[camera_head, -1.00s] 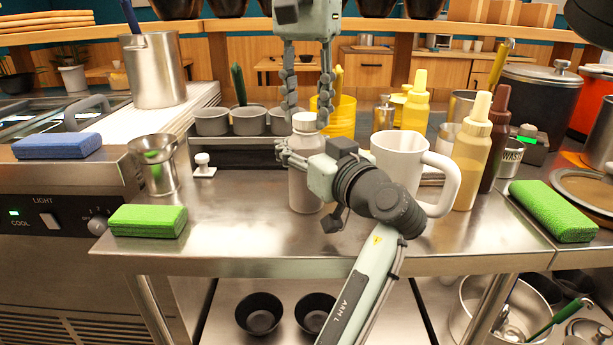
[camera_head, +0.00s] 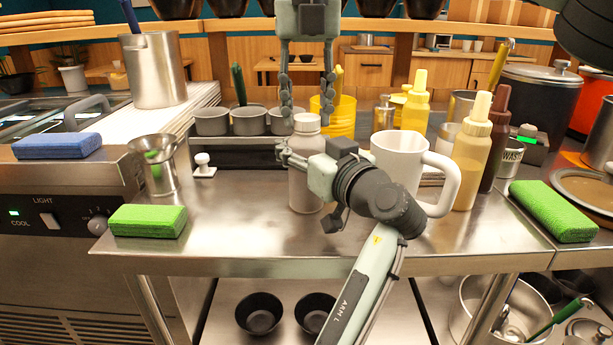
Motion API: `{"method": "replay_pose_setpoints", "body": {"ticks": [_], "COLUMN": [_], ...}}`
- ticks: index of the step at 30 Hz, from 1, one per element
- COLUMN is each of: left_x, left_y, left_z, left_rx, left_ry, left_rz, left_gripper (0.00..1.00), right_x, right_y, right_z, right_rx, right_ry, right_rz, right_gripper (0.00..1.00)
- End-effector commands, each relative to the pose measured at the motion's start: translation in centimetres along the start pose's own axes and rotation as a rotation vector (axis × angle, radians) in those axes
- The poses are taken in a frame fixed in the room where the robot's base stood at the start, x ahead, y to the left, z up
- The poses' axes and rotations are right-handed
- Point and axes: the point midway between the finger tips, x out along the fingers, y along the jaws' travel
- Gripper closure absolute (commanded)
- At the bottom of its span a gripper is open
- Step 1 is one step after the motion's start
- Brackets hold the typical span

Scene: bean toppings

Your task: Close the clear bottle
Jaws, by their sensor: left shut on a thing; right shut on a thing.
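The pale, whitish bottle (camera_head: 304,190) stands upright near the middle of the steel table, with a whitish cap (camera_head: 306,123) at its top. My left gripper (camera_head: 292,157), on the arm marked ARM L, is shut around the bottle's upper body from the right side and hides part of it. My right gripper (camera_head: 306,113) points down from above. Its two fingers stand on either side of the cap and are shut on it. The cap looks level on the bottle's neck; whether it is fully tight cannot be seen.
A white mug (camera_head: 397,160) stands close right of the bottle, behind my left arm. Yellow (camera_head: 470,160) and brown (camera_head: 497,130) sauce bottles stand further right. Small grey cups (camera_head: 249,121) are behind. Green sponges (camera_head: 148,221) lie at both sides.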

Motion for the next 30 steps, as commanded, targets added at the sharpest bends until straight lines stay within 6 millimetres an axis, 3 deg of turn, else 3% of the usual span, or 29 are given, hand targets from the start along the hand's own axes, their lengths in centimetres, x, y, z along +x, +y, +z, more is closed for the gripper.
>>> {"method": "replay_pose_setpoints", "body": {"ticks": [3, 9, 14, 15, 19, 30], "left_x": [0.0, 0.0, -0.01, -0.01, -0.01, 0.0], "left_y": [0.01, 0.0, 0.0, 0.0, 0.0, 0.0], "left_z": [0.04, 0.04, 0.04, 0.04, 0.04, 0.04], "left_rx": [0.0, 0.0, 0.0, 0.0, 0.0, 0.0], "left_ry": [-0.001, -0.001, -0.001, -0.001, -0.001, -0.001], "left_rz": [0.0, 0.0, 0.0, 0.0, 0.0, 0.0], "left_gripper": [1.0, 1.0, 1.0, 1.0, 1.0, 1.0], "right_x": [0.03, 0.05, 0.06, 0.06, 0.06, -0.78], "right_y": [0.01, 0.03, 0.03, 0.03, 0.03, 0.09], "right_z": [0.01, 0.02, 0.02, 0.02, 0.02, 0.06], "right_rx": [0.29, 0.689, 0.686, 0.686, 0.685, 0.684], "right_ry": [0.0, 0.0, 0.0, 0.0, 0.0, -0.001], "right_rz": [0.0, 0.0, 0.0, 0.0, 0.0, 0.001], "right_gripper": [0.99, 0.99, 0.99, 0.59, 0.44, 0.44]}}
